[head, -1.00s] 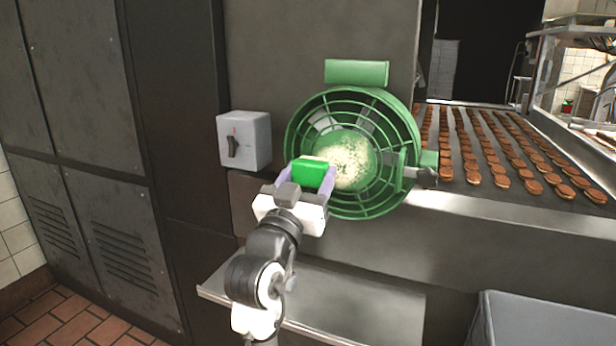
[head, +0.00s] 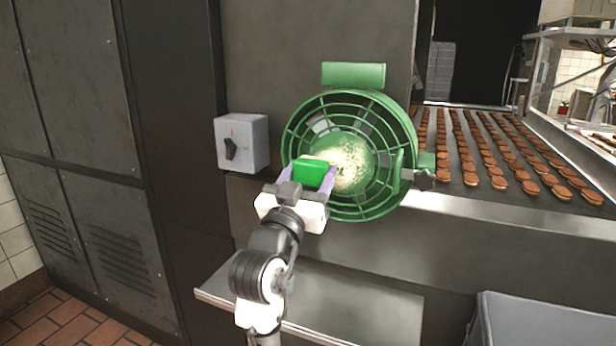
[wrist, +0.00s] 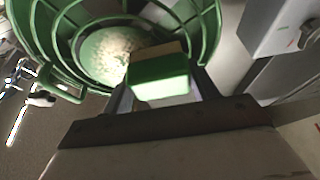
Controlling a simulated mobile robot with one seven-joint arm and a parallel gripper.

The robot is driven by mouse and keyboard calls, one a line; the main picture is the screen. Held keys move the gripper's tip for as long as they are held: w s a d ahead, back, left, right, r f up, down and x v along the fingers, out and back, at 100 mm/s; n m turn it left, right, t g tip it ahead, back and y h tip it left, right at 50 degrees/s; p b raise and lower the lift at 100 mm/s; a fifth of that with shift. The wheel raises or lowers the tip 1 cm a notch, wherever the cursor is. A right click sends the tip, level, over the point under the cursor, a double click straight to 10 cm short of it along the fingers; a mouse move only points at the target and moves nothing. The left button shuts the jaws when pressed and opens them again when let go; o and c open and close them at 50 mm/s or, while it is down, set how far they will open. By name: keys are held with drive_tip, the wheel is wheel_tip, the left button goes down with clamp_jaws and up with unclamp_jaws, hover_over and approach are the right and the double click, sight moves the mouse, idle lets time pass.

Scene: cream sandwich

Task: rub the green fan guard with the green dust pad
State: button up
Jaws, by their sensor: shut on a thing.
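The green fan guard (head: 372,208) is a round cage of rings and spokes on the dark metal wall. Its centre carries a pale, speckled dusty patch (head: 350,165). My gripper (head: 312,178) is shut on the green dust pad (head: 314,172), a small green block with a tan layer on its far side. The pad is in front of the guard's centre, at the left edge of the dusty patch. In the wrist view the pad (wrist: 160,78) sits between the fingers, with the guard (wrist: 40,38) behind it. I cannot tell whether the pad touches the guard.
A grey switch box (head: 241,143) with a dark knob is on the wall left of the guard. A conveyor (head: 455,204) with rows of brown biscuits runs at the right. A metal shelf (head: 350,305) is below, with a grey bin (head: 545,322) at lower right.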

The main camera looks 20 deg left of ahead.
drive_tip(key=shift+w, duration=0.25)
